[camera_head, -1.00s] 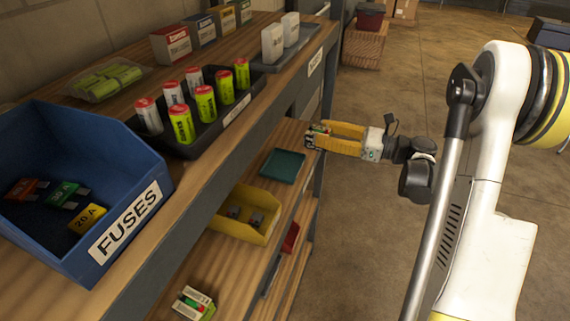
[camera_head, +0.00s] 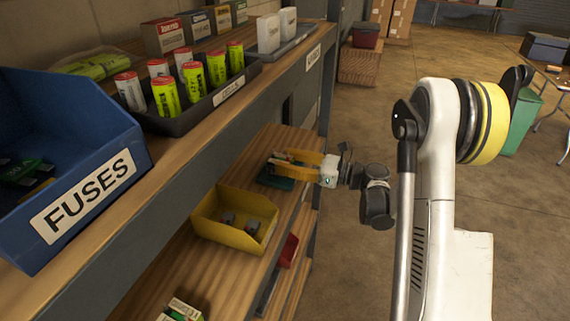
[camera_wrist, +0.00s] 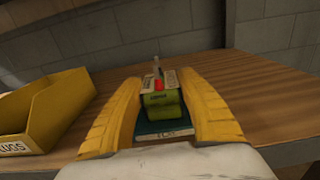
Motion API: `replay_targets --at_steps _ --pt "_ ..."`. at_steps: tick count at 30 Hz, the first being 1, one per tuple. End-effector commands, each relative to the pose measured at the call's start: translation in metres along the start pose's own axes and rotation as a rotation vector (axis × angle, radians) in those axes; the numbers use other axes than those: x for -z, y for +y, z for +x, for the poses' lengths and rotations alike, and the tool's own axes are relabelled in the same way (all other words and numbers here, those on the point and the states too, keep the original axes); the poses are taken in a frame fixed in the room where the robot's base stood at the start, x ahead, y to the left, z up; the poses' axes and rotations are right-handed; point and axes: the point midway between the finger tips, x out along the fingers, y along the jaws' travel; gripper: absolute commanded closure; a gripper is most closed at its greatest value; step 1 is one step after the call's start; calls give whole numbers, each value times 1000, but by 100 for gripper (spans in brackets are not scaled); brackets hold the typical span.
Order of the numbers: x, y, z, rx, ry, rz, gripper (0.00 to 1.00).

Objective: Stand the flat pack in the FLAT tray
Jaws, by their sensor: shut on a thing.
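The flat pack (camera_wrist: 163,101), a small green block with a pale printed cover and a red spot, is between the yellow fingers of my gripper (camera_wrist: 163,88). The fingers are shut on it. The teal tray (camera_wrist: 145,138) lies under the pack, with a small white label on its front that is hard to read. In the head view my gripper (camera_head: 278,162) is over the teal tray (camera_head: 268,181) on the middle shelf, and the fingers mostly hide the pack. I cannot tell whether the pack touches the tray floor.
A yellow bin (camera_head: 205,218) with small dark parts stands beside the tray; it also shows in the wrist view (camera_wrist: 60,110). The upper shelf holds a blue FUSES bin (camera_head: 122,150) and a dark battery tray (camera_head: 190,124). Another small pack (camera_head: 182,312) lies lower left.

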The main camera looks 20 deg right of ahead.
Motion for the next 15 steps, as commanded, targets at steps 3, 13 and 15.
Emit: replay_targets --at_steps 3,13,15 --pt "-2 0 0 0 -1 0 98" --pt "2 0 0 0 0 0 37" --pt "2 0 0 0 0 0 37"
